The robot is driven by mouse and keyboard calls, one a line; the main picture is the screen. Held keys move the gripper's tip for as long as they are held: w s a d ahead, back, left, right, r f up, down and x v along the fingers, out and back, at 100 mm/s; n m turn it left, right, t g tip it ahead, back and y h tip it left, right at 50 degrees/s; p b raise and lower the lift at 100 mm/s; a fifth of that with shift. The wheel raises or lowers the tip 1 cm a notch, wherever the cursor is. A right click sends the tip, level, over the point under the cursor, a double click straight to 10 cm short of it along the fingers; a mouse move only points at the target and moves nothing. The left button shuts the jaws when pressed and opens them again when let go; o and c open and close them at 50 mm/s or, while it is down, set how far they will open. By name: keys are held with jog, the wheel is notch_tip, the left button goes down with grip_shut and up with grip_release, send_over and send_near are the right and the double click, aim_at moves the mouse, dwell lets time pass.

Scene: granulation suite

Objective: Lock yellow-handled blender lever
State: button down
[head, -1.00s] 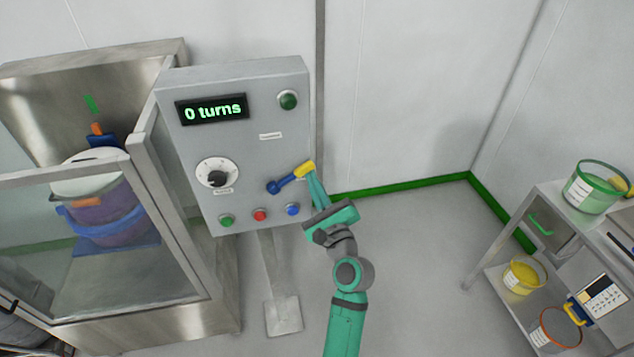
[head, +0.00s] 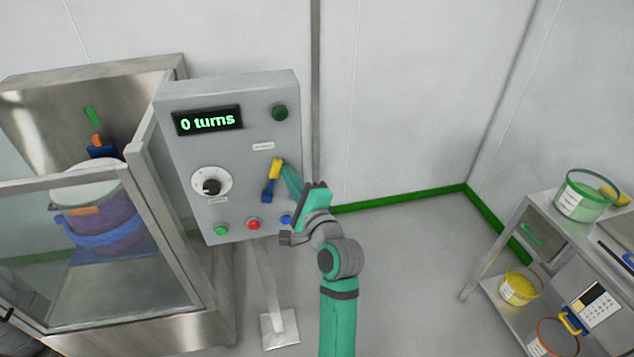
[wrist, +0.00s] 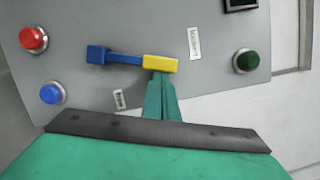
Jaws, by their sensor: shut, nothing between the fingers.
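The blender lever has a blue arm (head: 268,190) and a yellow handle (head: 276,168). In the head view it stands nearly upright on the grey control panel (head: 240,150), handle at the top, leaning slightly right. In the wrist view its yellow handle (wrist: 160,64) lies to the right of the blue pivot end (wrist: 97,55). My gripper (head: 285,170) is shut and empty, with its green fingertips (wrist: 161,76) against or very close to the side of the yellow handle. I cannot tell whether they touch.
The panel also holds a display (head: 208,120) reading "0 turns", a dial (head: 211,184), a dark green lamp or button (head: 280,112), and green, red (head: 253,224) and blue buttons along the bottom. A glass-fronted enclosure (head: 110,250) stands left. A shelf cart (head: 520,215) stands right.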

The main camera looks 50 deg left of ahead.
jog(key=s+n, duration=0.1)
jog(key=r+n, duration=0.1)
jog(key=shift+s+a+r+n+h, duration=0.15)
jog(key=shift+s+a+n+h, duration=0.15)
jog(key=shift+s, duration=0.05)
jog(key=shift+s+a+r+n+g+h, duration=0.15)
jog(key=shift+s+a+n, duration=0.05)
jog(key=shift+s+n, duration=0.25)
jog(key=shift+s+a+r+n+g+h, duration=0.1)
jog(key=shift+s+a+n+g+h, duration=0.1)
jog(key=shift+s+n, duration=0.25)
jog(key=shift+s, duration=0.1)
jog(key=shift+w+d, duration=0.1)
jog(key=shift+w, duration=0.25)
jog(key=w+d, duration=0.2)
jog(key=w, duration=0.1)
jog(key=shift+w+d, duration=0.2)
jog(key=shift+d, duration=0.05)
send_near(273, 168)
jog(key=w+d, duration=0.3)
jog(key=shift+d+f, duration=0.1)
jog(key=shift+d, duration=0.05)
jog(key=shift+w+d, duration=0.15)
jog(key=shift+w, duration=0.05)
